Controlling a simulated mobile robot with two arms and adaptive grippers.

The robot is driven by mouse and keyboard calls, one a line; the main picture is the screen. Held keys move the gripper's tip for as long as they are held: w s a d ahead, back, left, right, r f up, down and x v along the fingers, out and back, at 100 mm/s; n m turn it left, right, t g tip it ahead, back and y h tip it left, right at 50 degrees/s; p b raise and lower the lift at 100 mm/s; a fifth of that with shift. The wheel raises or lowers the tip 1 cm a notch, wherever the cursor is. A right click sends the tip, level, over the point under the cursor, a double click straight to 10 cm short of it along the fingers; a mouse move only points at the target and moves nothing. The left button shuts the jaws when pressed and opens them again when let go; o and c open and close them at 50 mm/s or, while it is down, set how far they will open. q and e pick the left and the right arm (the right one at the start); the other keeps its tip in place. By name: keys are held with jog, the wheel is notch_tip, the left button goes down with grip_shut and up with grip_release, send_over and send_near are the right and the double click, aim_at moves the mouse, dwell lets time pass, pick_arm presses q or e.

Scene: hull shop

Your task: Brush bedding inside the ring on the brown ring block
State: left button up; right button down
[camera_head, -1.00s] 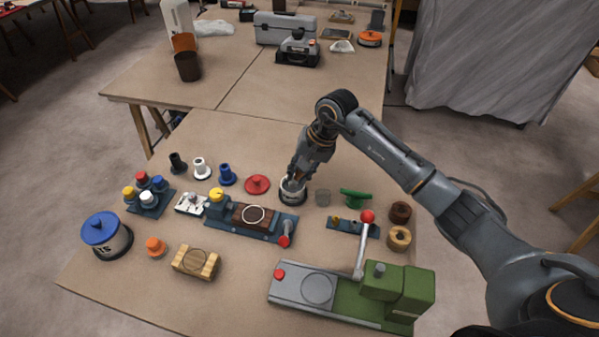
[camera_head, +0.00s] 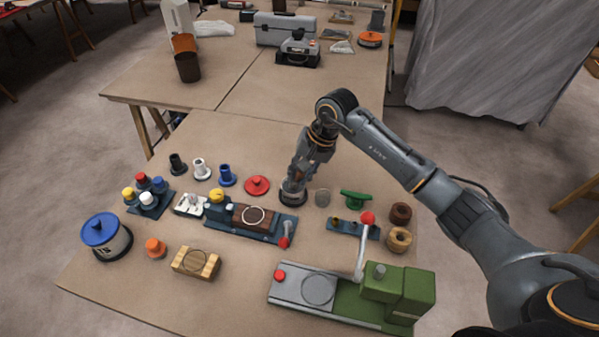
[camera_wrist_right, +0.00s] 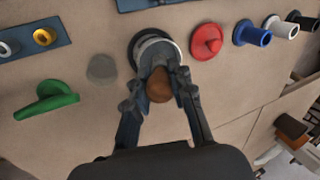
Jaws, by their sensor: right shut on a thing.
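The brown ring block (camera_head: 240,223) sits in a blue vise fixture (camera_head: 222,232) on the near table. A pale ring outline (camera_head: 253,215) shows on its top. My right gripper (camera_head: 292,184) points down over a round dark-based pot (camera_head: 292,201), right of the fixture. In the right wrist view the gripper (camera_wrist_right: 160,92) is shut on a brown handle (camera_wrist_right: 159,86), apparently a brush, at the mouth of the pot (camera_wrist_right: 155,42). The lower end of the brush is hidden in or behind the pot. My left gripper is not in view.
A red knobbed lid (camera_head: 257,185) stands left of the pot, a grey disc (camera_head: 322,197) and a green handled tool (camera_head: 355,199) right of it. A green machine (camera_head: 385,295) occupies the front right.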

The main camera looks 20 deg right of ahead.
jog(key=shift+w+r+p, duration=0.1)
jog(key=shift+r+p, duration=0.95)
jog(key=shift+r, duration=2.3)
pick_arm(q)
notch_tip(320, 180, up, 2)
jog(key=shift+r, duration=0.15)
